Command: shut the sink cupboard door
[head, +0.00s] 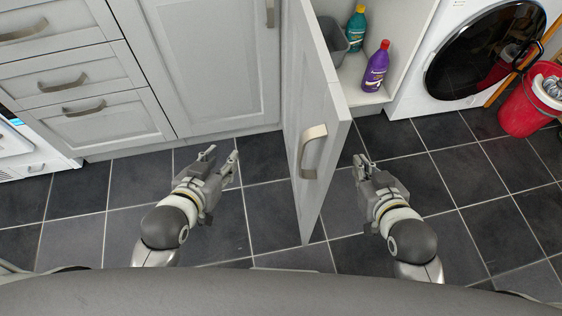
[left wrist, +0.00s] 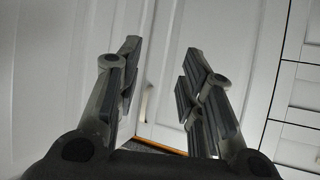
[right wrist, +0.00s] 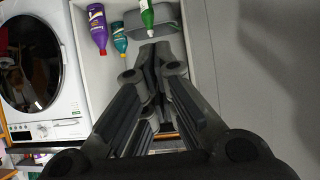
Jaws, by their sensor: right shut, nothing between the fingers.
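The sink cupboard door (head: 325,130) stands open in the head view, swung out toward me, with its curved handle (head: 308,150) on its left face. The open cupboard (head: 408,35) is behind it to the right. My left gripper (head: 222,158) is open and empty, left of the door and apart from it. My right gripper (head: 362,166) is shut and empty, on the right side of the door, apart from it. The right wrist view shows the right gripper's fingers (right wrist: 160,55) together before the cupboard, with the door's inner side (right wrist: 250,70) at right.
A purple bottle (head: 376,66), a teal bottle (head: 356,28) and a grey bin (head: 333,40) stand inside the cupboard. A washing machine (head: 420,85) stands right, with a red bucket (head: 525,110) beyond. Drawers (head: 95,120) are left. The tiled floor around the door is clear.

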